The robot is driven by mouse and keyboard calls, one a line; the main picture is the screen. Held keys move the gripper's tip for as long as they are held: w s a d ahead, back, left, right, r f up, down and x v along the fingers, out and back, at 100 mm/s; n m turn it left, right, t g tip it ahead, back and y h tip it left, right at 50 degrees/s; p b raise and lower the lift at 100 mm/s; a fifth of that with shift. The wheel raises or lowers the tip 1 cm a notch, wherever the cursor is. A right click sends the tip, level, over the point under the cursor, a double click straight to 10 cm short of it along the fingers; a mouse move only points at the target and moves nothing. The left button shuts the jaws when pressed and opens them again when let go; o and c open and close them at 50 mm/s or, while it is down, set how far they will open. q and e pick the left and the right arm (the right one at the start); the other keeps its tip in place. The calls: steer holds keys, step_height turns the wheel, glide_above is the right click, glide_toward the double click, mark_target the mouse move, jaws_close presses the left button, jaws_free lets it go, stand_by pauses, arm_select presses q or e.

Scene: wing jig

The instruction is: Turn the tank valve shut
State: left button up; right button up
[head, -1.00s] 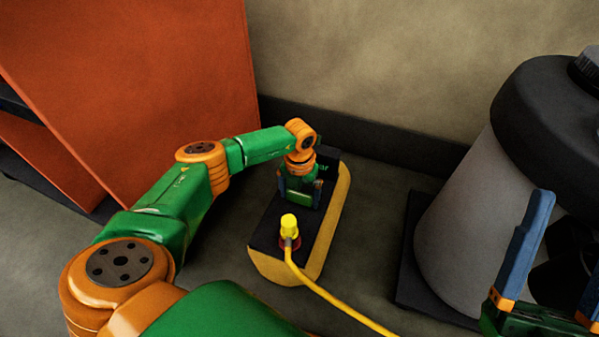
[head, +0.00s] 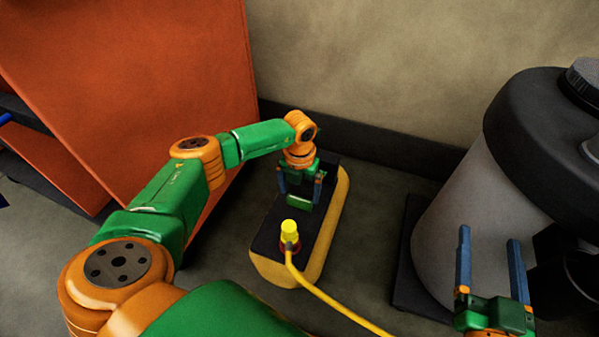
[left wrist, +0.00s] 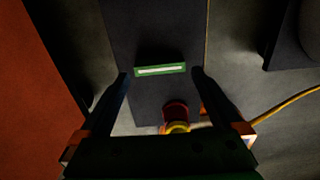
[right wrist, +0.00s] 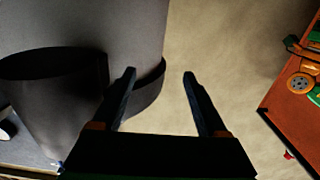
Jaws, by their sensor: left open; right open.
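The tank (head: 460,215) stands at the right in the head view, a grey body with a black top and a dark ribbed cap (head: 584,82). In the right wrist view, its grey side (right wrist: 120,30) fills the upper left, with a dark round part (right wrist: 50,80) beside it. I cannot make out which part is the valve. My right gripper (head: 489,240) is open and empty in front of the tank; its fingers also show in the right wrist view (right wrist: 159,74). My left gripper (head: 300,184) is open above a black-topped yellow box (head: 322,245).
A green piece with a pale bar (left wrist: 160,70) lies on the box between my left fingertips. A yellow plug (head: 289,228) with a yellow cable (head: 340,307) stands at the box's near end. An orange cabinet (head: 150,80) is at the left. Grey floor lies between box and tank.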

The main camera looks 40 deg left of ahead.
arm_select(q)
step_height(320, 180, up, 3)
steer(key=shift+f+p, duration=0.1)
steer(key=shift+p, duration=0.5)
arm_select(e)
step_height(320, 180, down, 9)
steer(key=s+d+g+h, duration=0.1)
steer(key=s+g, duration=0.2)
steer(key=g, duration=0.2)
steer(key=shift+d+f+m+g+h, duration=0.2)
steer(key=shift+d+m+g+h, duration=0.1)
steer(key=shift+d, duration=0.1)
